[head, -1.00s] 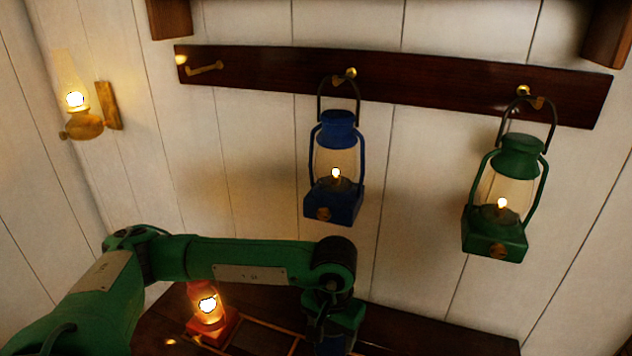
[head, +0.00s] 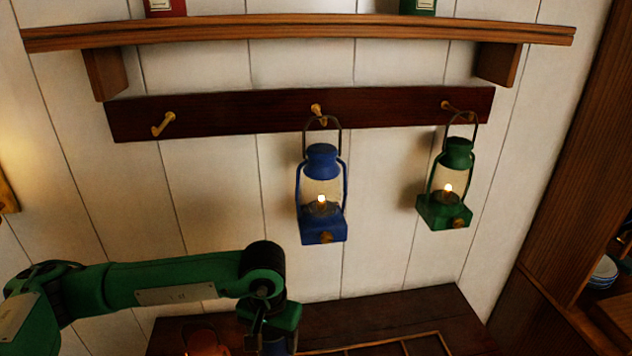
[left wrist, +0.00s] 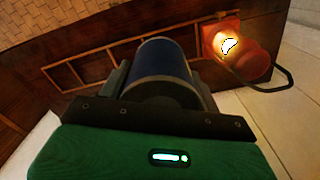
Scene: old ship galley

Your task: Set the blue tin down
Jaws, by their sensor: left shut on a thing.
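The blue tin (left wrist: 160,62) is a dark blue cylinder with a grey end, between the fingers of my left gripper (left wrist: 160,85) in the left wrist view. The gripper is shut on it. In the head view the left gripper (head: 272,335) hangs low at the bottom edge, over the dark counter, and a bit of the tin (head: 277,347) shows under it. The tin's lower part is cut off there, so I cannot tell whether it touches the counter. My right gripper is not in view.
A red lantern (head: 205,341) stands on the dark wooden counter (head: 375,318), left of the gripper; it is lit in the left wrist view (left wrist: 235,45). Thin wooden dividers (head: 405,345) lie on the counter. Blue (head: 322,190) and green (head: 446,185) lanterns hang from the rail (head: 240,115).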

